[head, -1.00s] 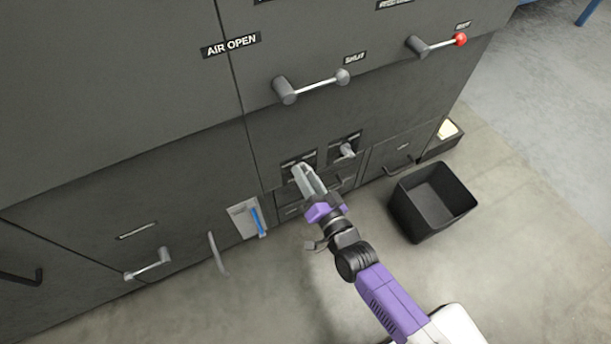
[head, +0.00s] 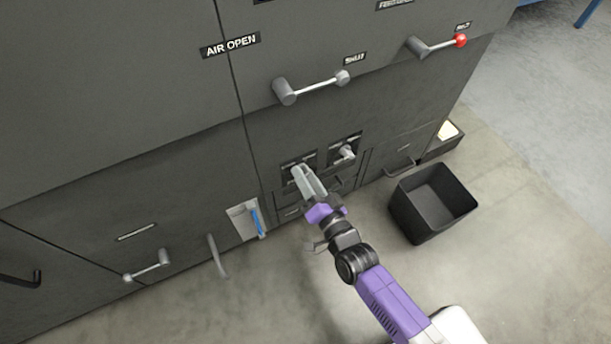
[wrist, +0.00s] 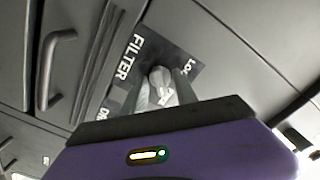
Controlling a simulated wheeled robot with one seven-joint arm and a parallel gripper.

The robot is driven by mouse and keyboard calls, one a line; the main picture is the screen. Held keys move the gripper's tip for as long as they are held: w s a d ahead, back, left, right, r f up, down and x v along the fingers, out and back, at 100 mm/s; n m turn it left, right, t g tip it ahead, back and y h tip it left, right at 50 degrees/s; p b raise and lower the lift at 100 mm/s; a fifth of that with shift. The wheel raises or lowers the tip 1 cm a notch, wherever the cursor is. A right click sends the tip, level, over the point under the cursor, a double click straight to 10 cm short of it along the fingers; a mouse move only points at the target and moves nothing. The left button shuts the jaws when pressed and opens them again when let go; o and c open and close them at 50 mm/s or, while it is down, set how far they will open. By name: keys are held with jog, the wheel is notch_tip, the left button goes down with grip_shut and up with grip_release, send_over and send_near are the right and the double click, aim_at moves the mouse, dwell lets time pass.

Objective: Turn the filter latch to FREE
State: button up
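In the wrist view, the filter latch (wrist: 160,78) is a small grey knob on a black plate (wrist: 133,62) marked FILTER, with part of a word starting "LOC" at upper right. FREE cannot be read. My gripper (wrist: 164,88) has one finger on each side of the knob, apart from each other; whether they touch it is hard to tell. In the head view, my gripper (head: 303,172) points at the left of two small plates low on the dark cabinet, and its fingers hide the latch.
A similar grey knob (head: 346,153) sits just right of my gripper. A black bin (head: 433,202) stands on the floor at right. Bar handles (head: 217,255) and a blue-handled item (head: 257,222) are at left. Levers (head: 314,85) stick out above.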

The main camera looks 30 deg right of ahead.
jog(key=shift+s, duration=0.1)
jog(key=s+p, duration=0.2)
jog(key=s, duration=0.5)
jog(key=shift+s, duration=0.3)
